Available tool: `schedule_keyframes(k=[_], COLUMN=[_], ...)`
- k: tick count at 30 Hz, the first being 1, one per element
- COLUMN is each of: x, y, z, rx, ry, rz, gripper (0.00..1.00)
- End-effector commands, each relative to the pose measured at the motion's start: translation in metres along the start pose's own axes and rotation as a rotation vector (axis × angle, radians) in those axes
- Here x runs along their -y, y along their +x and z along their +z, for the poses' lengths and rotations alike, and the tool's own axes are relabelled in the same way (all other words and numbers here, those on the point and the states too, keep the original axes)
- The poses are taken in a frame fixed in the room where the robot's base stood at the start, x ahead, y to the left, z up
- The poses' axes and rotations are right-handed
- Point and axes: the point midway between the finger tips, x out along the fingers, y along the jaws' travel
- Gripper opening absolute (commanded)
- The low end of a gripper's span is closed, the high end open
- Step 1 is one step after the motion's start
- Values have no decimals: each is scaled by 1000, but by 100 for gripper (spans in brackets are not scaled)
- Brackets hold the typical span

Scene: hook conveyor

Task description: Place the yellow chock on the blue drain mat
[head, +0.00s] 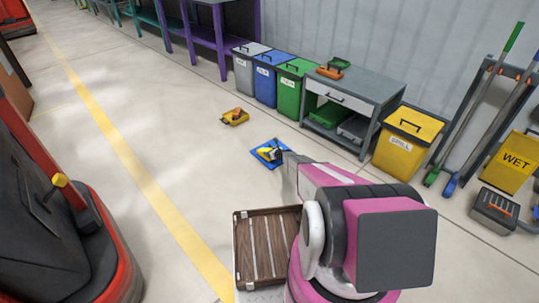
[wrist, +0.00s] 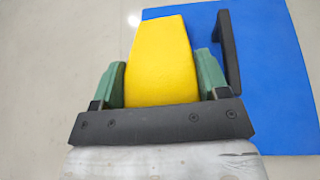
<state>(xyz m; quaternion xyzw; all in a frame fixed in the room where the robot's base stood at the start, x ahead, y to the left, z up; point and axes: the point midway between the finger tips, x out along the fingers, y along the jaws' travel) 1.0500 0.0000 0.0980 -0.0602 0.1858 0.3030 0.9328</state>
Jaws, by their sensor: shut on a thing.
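The yellow chock (wrist: 161,60) is held between the green fingers of my gripper (wrist: 160,82) in the wrist view. My gripper is shut on its sides. The blue drain mat (wrist: 280,85) is a flat blue sheet on the floor behind the chock and to its right; the chock overlaps its left part in the picture. In the head view the mat (head: 261,158) lies on the floor beyond my arm, with the chock (head: 268,152) seen over it. I cannot tell whether the chock touches the mat. A black bar (wrist: 229,48) stands right of the chock.
Grey, blue and green bins (head: 290,92), a grey workbench (head: 350,92) and a yellow spill bin (head: 405,145) line the wall. Open floor lies left of the mat.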

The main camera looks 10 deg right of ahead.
Motion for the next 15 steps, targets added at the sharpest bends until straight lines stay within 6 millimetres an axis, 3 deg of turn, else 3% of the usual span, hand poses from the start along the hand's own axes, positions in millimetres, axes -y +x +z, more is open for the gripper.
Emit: schedule_keyframes(k=[3,15], x=[1,0], y=[6,7], z=[-12,-16], rx=[2,2], ry=[1,1], rz=[0,0], gripper=[33,33])
